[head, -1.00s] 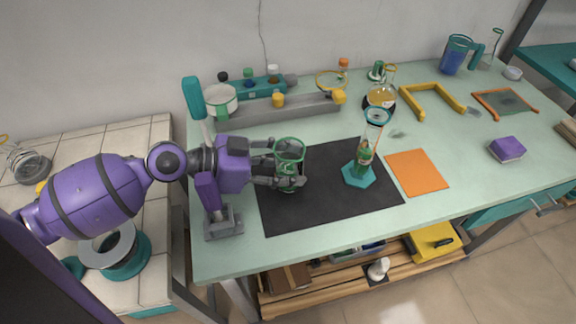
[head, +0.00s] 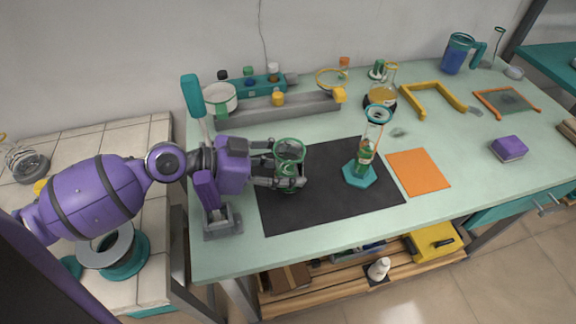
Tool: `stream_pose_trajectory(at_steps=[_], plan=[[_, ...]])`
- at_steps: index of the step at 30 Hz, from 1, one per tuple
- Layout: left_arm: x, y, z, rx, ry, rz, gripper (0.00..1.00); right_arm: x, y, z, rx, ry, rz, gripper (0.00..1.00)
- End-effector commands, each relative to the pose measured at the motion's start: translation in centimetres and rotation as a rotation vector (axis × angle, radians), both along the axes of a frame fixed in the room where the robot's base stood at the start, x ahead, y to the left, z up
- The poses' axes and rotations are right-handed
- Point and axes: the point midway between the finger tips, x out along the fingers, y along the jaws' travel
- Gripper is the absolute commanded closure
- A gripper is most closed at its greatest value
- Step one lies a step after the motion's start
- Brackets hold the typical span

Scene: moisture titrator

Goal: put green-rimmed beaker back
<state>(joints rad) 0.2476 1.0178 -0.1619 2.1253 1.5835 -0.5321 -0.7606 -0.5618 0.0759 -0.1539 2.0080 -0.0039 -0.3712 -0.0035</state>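The green-rimmed beaker (head: 289,152) is a clear glass with a green rim, upright at the left part of the black mat (head: 330,209). My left gripper (head: 287,170) comes in from the left with its fingers on either side of the beaker, level with its body. The fingers look closed against the glass. Something green shows low in or behind the beaker, partly hidden by the fingers. Whether the beaker's base touches the mat is hard to tell. My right gripper is not in view.
A grey rack (head: 275,108) is behind. A teal-handled upright tool (head: 194,100) stands close to my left arm.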

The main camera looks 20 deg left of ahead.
Motion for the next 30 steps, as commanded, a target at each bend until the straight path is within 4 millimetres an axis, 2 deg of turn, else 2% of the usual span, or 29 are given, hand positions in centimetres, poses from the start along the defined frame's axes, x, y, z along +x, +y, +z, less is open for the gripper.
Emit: stream_pose_trajectory(at_steps=[27, 28, 30], plan=[[0.03, -0.02, -0.59, -0.001, -0.002, 0.0, 1.0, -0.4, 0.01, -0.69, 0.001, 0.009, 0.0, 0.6], [0.03, -0.02, -0.59, -0.001, -0.002, 0.0, 0.53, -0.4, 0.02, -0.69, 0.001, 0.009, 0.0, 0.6], [0.03, -0.02, -0.6, -0.001, -0.002, 0.0, 0.43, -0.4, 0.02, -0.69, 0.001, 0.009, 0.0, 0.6]])
